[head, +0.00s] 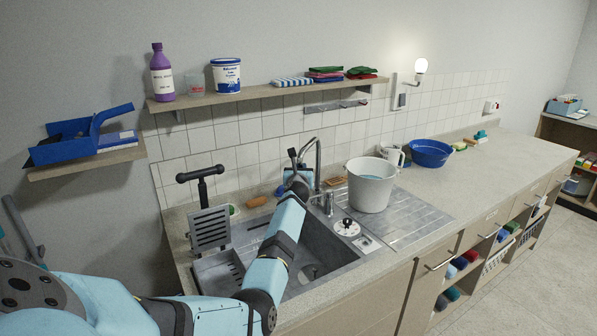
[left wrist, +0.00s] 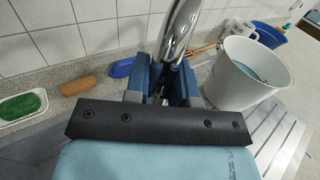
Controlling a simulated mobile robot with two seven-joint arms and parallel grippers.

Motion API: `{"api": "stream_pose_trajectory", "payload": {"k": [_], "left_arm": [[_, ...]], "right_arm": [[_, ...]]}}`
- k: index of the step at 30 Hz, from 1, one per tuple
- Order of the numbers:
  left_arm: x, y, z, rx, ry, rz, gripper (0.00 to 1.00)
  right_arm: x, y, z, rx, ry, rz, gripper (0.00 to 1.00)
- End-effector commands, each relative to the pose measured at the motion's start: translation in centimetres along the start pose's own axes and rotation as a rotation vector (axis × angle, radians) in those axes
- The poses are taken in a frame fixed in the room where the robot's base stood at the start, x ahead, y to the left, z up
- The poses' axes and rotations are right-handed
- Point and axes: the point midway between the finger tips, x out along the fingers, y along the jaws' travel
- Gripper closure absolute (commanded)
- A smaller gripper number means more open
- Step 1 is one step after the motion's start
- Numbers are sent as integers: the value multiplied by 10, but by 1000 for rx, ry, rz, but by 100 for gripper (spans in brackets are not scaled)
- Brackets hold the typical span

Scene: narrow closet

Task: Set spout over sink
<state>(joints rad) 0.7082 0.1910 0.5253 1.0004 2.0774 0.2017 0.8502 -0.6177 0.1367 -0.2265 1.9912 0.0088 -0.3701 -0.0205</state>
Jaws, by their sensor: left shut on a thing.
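The chrome spout (head: 318,165) rises behind the sink and curves over at its top. Its shiny tube also shows large in the left wrist view (left wrist: 181,28). My left gripper (head: 297,176) is at the spout, shut on it; in the left wrist view its blue fingers (left wrist: 163,82) sit on both sides of the tube's lower part. The exact contact is partly hidden by the wrist. The steel sink (head: 335,245) lies below and in front, partly covered by my left forearm. My right gripper is not in view.
A white bucket (head: 371,188) stands on the ribbed drainboard (head: 425,215), right of the spout. A blue basin (head: 431,153) is farther right. A grey slotted wringer with a black handle (head: 209,228) stands at the sink's left. A shelf (head: 265,93) hangs above.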

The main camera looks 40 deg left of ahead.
Motion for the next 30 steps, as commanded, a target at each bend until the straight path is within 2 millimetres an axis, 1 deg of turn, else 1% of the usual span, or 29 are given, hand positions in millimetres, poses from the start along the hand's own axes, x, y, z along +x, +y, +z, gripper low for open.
{"api": "stream_pose_trajectory", "payload": {"k": [7, 8, 9, 11, 19, 23, 26, 30], "left_arm": [[0, 2, -1, 1, 1, 3, 100], [0, 2, 0, 1, 1, 3, 74], [0, 2, 0, 1, 1, 4, 65], [0, 2, 0, 1, 1, 3, 52], [0, 1, 0, 1, 0, 2, 52], [-7, 1, 1, 2, 0, 1, 52], [-20, 1, 2, 3, 0, 1, 52], [-48, 2, 1, 4, 0, 2, 52]], "right_arm": [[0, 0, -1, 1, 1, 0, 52], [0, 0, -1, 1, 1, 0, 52], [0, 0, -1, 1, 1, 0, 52], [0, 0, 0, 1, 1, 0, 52], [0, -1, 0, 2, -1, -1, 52], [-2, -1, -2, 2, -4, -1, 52], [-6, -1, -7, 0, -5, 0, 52], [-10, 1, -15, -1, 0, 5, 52]]}}
